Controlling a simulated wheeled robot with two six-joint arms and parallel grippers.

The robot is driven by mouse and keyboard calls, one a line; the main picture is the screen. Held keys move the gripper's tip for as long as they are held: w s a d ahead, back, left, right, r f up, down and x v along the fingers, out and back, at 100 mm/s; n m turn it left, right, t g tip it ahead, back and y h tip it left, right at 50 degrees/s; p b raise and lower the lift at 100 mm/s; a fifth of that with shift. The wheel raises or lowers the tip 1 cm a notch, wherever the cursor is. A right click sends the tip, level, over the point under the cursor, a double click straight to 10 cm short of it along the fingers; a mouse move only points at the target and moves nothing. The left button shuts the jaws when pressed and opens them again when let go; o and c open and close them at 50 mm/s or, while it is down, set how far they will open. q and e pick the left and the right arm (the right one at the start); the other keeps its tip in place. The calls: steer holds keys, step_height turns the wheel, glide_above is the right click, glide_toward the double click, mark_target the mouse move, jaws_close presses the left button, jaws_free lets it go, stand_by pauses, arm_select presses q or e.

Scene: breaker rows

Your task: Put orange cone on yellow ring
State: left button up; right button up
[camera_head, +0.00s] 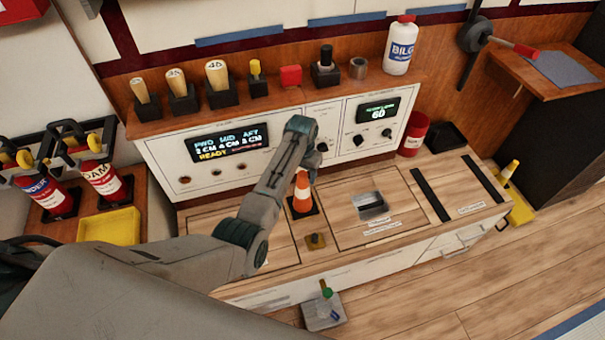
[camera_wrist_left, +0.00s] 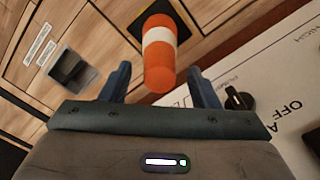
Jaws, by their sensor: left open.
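The orange cone (camera_head: 302,196) with a white band stands upright on a dark square base on the wooden counter. In the left wrist view the cone (camera_wrist_left: 160,62) lies between the two fingers, with a gap on each side. My left gripper (camera_wrist_left: 160,84) is open around the cone's upper part; in the head view my arm partly covers it. I cannot make out a clear yellow ring; a small yellow-brown square piece with a dark knob (camera_head: 316,241) sits on the counter in front of the cone. My right gripper is not in view.
A control panel (camera_head: 228,143) with displays and knobs rises close behind the cone. A grey recessed box (camera_head: 371,206) lies to the right in the counter. A yellow tray (camera_head: 108,227) is at the left. Several handled tools, a red block (camera_head: 290,76) and a white bottle (camera_head: 400,46) line the shelf.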

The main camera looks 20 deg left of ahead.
arm_select(q)
step_height(320, 180, up, 12)
steer(key=shift+f, duration=0.25)
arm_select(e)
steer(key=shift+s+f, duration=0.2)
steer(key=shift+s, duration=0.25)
